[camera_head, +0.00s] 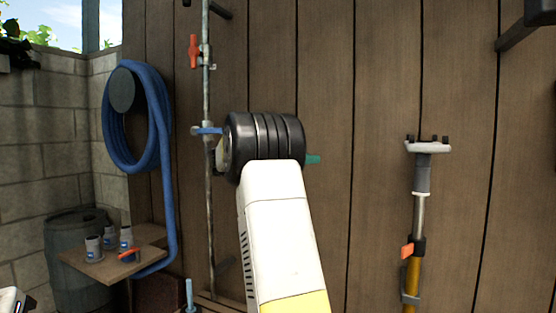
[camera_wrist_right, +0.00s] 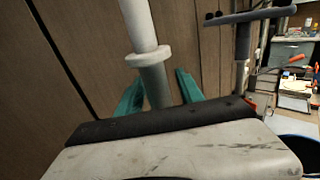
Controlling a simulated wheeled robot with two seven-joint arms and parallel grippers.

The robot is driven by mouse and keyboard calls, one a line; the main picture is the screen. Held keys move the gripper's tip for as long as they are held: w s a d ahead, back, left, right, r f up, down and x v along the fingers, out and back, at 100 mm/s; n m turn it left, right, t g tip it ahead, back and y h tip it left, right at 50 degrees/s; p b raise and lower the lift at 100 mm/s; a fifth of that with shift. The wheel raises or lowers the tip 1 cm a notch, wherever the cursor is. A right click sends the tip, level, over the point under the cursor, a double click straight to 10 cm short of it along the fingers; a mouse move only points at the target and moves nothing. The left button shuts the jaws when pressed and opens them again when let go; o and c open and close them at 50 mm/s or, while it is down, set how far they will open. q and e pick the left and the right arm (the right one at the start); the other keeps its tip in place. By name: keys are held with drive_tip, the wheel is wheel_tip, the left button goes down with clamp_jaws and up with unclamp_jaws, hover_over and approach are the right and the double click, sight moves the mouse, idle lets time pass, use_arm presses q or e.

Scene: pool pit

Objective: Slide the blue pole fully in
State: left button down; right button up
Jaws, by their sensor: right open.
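My right gripper (camera_wrist_right: 160,91) is open in the right wrist view. Its teal fingers stand on either side of an upright pole (camera_wrist_right: 140,25), which has a pale upper part, a light collar and a grey lower part. Whether the fingers touch it I cannot tell. No clear blue shows on this pole. In the head view my right gripper (camera_head: 313,159) shows only a teal fingertip beside the black wrist; the rest is hidden. A short blue upright piece (camera_head: 190,294) shows at the bottom edge; I cannot tell whether it is the blue pole. My left gripper is not clearly in view.
A yellow and silver pole (camera_head: 412,270) with a T-shaped head stands against the plank wall (camera_head: 375,100) at right. A metal pipe (camera_head: 206,90) with valves and a coiled blue hose (camera_head: 160,110) are at left. A small shelf (camera_head: 85,262) holds containers.

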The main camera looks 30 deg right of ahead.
clamp_jaws()
idle(1.3)
